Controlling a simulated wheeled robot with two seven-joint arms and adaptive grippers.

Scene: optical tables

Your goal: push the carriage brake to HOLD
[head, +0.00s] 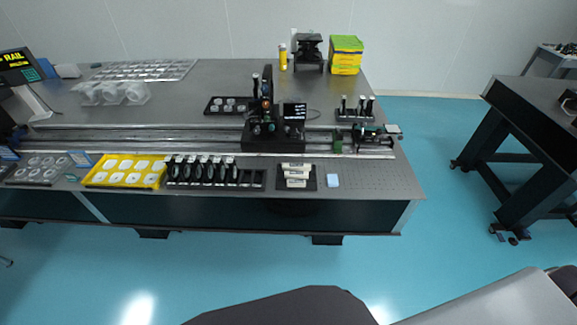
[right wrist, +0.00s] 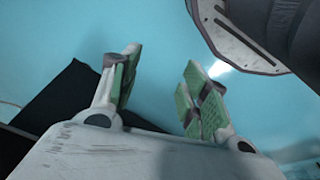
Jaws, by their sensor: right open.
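The carriage (head: 273,136) is a dark block with optics on it. It sits across the long rail (head: 150,134) on the optical table, right of the table's middle, in the head view. My left gripper is not in view.
A yellow tray (head: 125,183), a black rack of optics (head: 214,184) and a black tray with pale blocks (head: 308,187) line the table's front edge. A stage (head: 365,138) is at the rail's right end. Open floor (head: 200,270) lies before the table.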

